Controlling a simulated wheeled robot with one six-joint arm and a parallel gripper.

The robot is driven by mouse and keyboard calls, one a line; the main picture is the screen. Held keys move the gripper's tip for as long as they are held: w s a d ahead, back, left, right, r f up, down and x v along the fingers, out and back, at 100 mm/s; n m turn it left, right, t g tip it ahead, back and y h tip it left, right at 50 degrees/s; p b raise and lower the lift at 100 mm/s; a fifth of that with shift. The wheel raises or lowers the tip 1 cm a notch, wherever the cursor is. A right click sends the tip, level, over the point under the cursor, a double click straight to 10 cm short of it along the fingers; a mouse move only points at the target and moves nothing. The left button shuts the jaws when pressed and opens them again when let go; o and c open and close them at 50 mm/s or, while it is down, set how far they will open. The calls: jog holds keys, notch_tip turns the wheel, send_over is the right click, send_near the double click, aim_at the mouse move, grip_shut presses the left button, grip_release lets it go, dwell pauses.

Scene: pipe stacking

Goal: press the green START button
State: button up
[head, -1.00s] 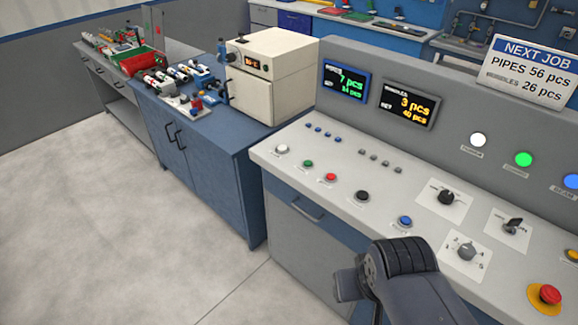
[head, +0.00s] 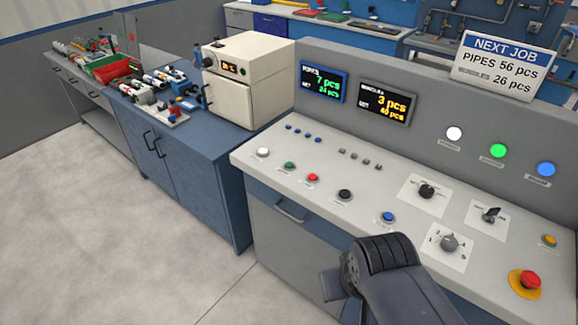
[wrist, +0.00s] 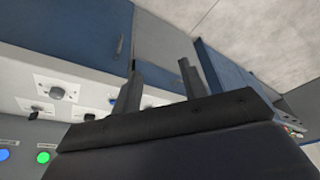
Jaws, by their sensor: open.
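The green button (head: 289,165) sits on the sloping top of the grey control panel (head: 262,145), between a white button (head: 263,152) and a red button (head: 312,178). Its label is too small to read. My gripper (wrist: 158,64) shows in the wrist view with two dark fingers spread apart and nothing between them. In the head view my dark wrist is low in the picture, in front of the panel's edge, to the right of and nearer than the green button. The fingers are mostly hidden there. I cannot make out the green button in the wrist view.
A black button (head: 345,195), a blue button (head: 388,217), knobs (head: 449,243) and a red emergency stop (head: 530,281) share the panel. A green lamp (head: 498,151) is lit on the upright back. A blue cabinet (head: 190,160) stands left. The floor at left is clear.

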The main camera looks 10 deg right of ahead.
grip_shut()
dwell(1.3)
